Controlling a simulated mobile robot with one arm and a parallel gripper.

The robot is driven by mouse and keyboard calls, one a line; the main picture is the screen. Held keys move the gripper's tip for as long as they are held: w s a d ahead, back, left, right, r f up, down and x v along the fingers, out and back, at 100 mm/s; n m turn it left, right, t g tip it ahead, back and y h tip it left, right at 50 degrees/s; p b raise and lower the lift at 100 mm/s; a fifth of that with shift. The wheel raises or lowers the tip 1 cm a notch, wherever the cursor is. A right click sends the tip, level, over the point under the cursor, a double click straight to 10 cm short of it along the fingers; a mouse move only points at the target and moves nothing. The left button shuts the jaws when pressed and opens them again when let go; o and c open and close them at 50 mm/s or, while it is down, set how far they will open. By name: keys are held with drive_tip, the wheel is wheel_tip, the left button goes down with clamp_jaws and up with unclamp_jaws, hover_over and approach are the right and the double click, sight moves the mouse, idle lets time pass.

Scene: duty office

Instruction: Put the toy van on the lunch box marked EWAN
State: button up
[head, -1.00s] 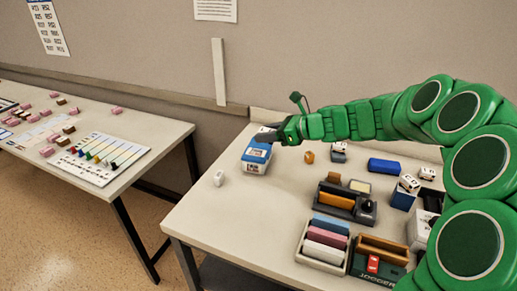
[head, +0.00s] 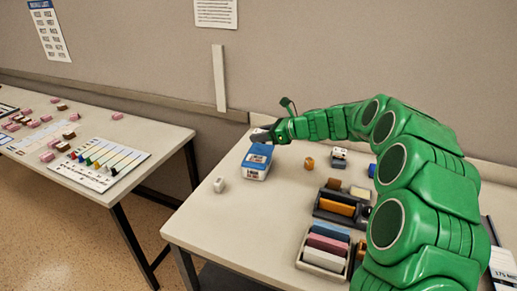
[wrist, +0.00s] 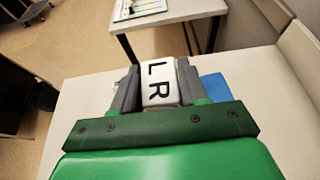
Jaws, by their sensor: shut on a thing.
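My gripper (head: 262,134) is shut on a white block-like thing (wrist: 160,85), which shows the letters L and R between the fingers in the wrist view. I cannot tell from its shape whether it is the toy van. The gripper is raised over the table, close to a lunch box (head: 256,162) with a blue lid and pale sides. The label on the lunch box is too small to read. In the wrist view a blue surface (wrist: 216,88), likely the lid, shows right of the fingers, partly hidden by them.
A small white object (head: 219,184) stands left of the lunch box. An orange piece (head: 309,163), a white block with dark marks (head: 339,154) and a tray of coloured bars (head: 325,262) lie to the right. My arm hides the table's right side. Another table (head: 160,135) stands left.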

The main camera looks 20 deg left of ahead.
hover_over(259, 154)
drive_tip(key=shift+f, duration=2.85)
drive_tip(key=shift+a+f, duration=0.15)
drive_tip(key=shift+f, duration=1.4)
drive_tip(key=shift+f, duration=0.1)
drive_tip(key=o, duration=1)
drive_tip(key=shift+o, duration=0.2)
drive_tip(key=v, duration=1.2)
